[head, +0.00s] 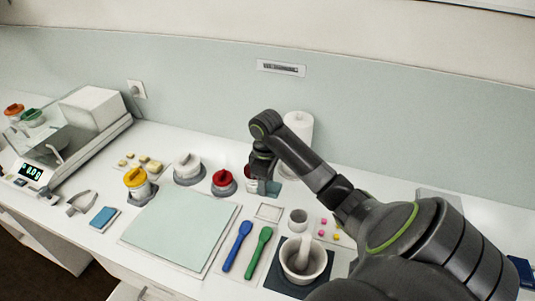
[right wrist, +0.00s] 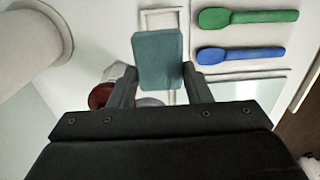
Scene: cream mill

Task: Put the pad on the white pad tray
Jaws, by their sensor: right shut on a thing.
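The pad is a teal rounded block (right wrist: 158,60), pinched between the two fingers of my right gripper (right wrist: 158,88) in the right wrist view. In the head view my right gripper (head: 263,168) is above the bench near the back, and the pad (head: 271,187) shows partly below it. The white pad tray (head: 268,212) is a small empty square with a raised rim, a little in front of the gripper. In the right wrist view the tray (right wrist: 148,13) is partly hidden behind the pad. My left gripper is not in view.
A red-lidded jar (head: 224,183) stands left of the gripper, and a white roll (head: 298,130) behind it. Blue (head: 237,246) and green (head: 260,249) spatulas lie in front of the tray. A small cup (head: 298,222) and a mortar (head: 304,260) stand to the right.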

